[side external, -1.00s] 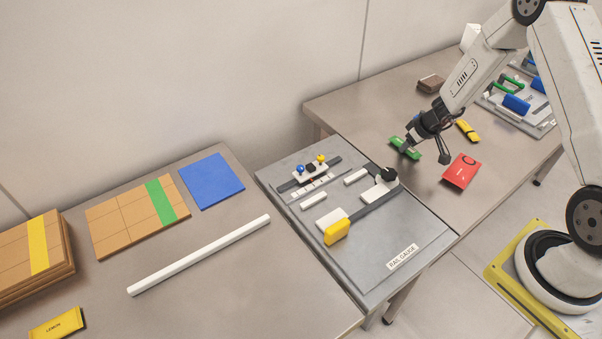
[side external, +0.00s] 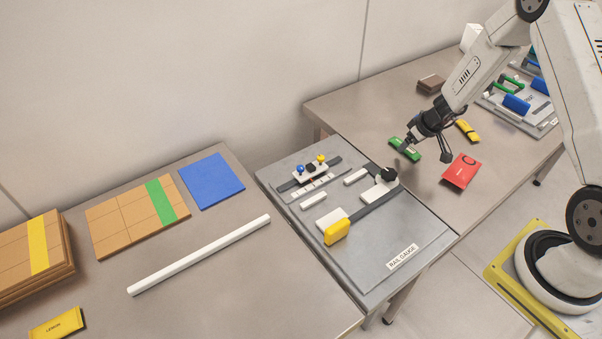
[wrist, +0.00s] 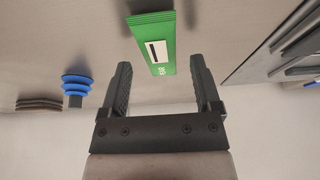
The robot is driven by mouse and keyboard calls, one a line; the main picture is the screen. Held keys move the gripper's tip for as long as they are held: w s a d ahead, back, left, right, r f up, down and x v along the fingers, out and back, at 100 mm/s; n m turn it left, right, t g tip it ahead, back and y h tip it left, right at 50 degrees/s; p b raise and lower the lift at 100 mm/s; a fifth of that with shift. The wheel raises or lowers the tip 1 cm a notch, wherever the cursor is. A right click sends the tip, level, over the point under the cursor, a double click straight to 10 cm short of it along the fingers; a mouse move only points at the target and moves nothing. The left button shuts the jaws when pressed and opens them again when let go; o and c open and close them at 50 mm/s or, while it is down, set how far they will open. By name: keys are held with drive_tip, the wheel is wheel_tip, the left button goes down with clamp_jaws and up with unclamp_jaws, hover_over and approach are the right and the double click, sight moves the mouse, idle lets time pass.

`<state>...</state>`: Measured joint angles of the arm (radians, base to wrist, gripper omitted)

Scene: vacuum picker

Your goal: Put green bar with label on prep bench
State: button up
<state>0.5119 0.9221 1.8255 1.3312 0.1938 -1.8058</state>
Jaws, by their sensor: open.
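The green bar with a white label (side external: 406,148) lies on the far table at the right. In the wrist view the green bar (wrist: 153,42) lies ahead of the fingertips, roughly in line with the gap between them. My gripper (side external: 408,147) is just above or beside the green bar in the side view; I cannot tell whether it touches. In the wrist view my gripper (wrist: 160,68) is open, with nothing between its fingers. Which surface is the prep bench is not marked; the far table (side external: 350,105) carries the green bar.
A red packet (side external: 461,171) and a yellow bar (side external: 467,131) lie near the green bar. A brown stack (side external: 431,84) is behind. The rail gauge board (side external: 420,240) stands to the left. A long white rod (side external: 200,255) lies on the left table.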

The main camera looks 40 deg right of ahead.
drive_tip(key=v, duration=1.1)
drive_tip(key=shift+r, duration=0.15)
idle(0.5)
drive_tip(key=s+a+r, duration=0.2)
drive_tip(key=s+a, duration=0.2)
drive_tip(key=a, duration=0.3)
drive_tip(key=s+a+r+g, duration=0.1)
drive_tip(key=s+a+r, duration=0.1)
drive_tip(key=a, duration=0.5)
drive_tip(key=s+a+r+g, duration=0.1)
drive_tip(key=s+a+r, duration=0.2)
drive_tip(key=s+a, duration=0.2)
drive_tip(key=shift+s+a, duration=0.35)
drive_tip(key=shift+a, duration=0.65)
